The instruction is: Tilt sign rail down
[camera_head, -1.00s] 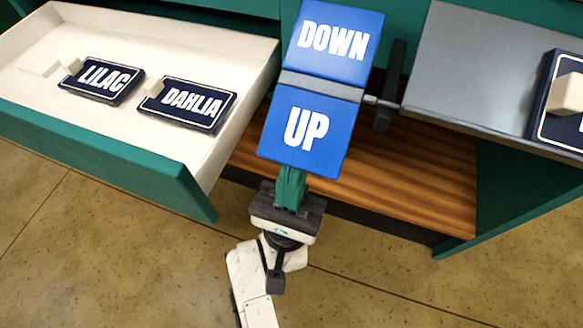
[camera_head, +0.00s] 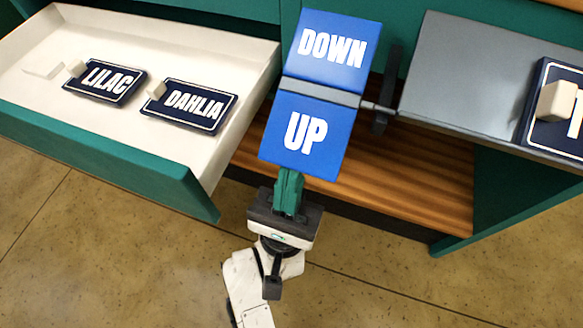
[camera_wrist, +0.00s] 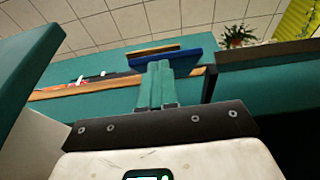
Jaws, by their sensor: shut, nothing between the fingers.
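A blue rocker has a DOWN plate (camera_head: 326,50) at the back and an UP plate (camera_head: 307,133) at the front. A grey bar between them joins a short rod to the grey sign rail (camera_head: 462,75) on the right. My gripper (camera_head: 290,175) is shut and empty, its teal fingers at the UP plate's lower edge. The plate hides the fingertips in the head view. In the wrist view my gripper (camera_wrist: 155,66) points up against the underside or edge of a blue plate (camera_wrist: 188,58). I cannot tell whether they touch.
An open white drawer (camera_head: 50,98) on the left holds the LILAC (camera_head: 105,82) and DAHLIA (camera_head: 190,105) signs. A dark sign (camera_head: 555,128) with a cream grip block rests on the rail at right. A wooden shelf (camera_head: 420,185) lies below. The floor in front is clear.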

